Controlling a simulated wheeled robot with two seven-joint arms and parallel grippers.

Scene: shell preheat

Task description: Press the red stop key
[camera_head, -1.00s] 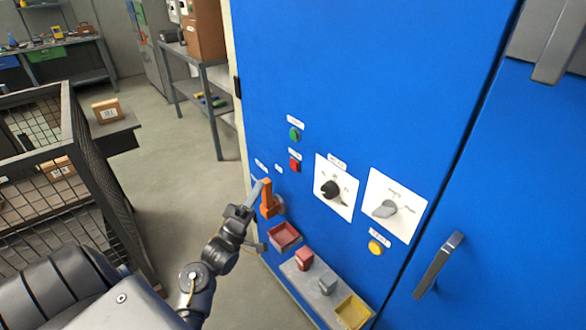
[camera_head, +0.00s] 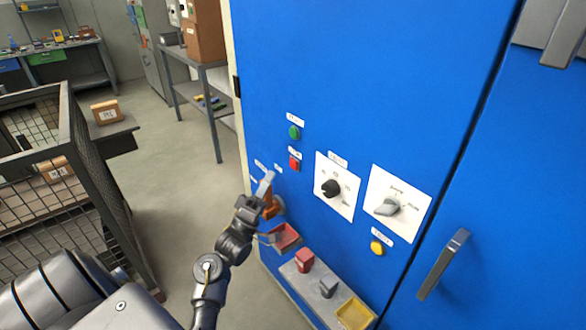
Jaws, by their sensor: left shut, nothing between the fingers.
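The right gripper is not in view.
Right of the red key are a black rotary knob (camera_head: 330,188), a grey selector (camera_head: 387,207) and a yellow button (camera_head: 377,248). Below, a grey ledge (camera_head: 314,286) holds small red, grey and yellow items. A wire cage (camera_head: 95,185) stands at left.

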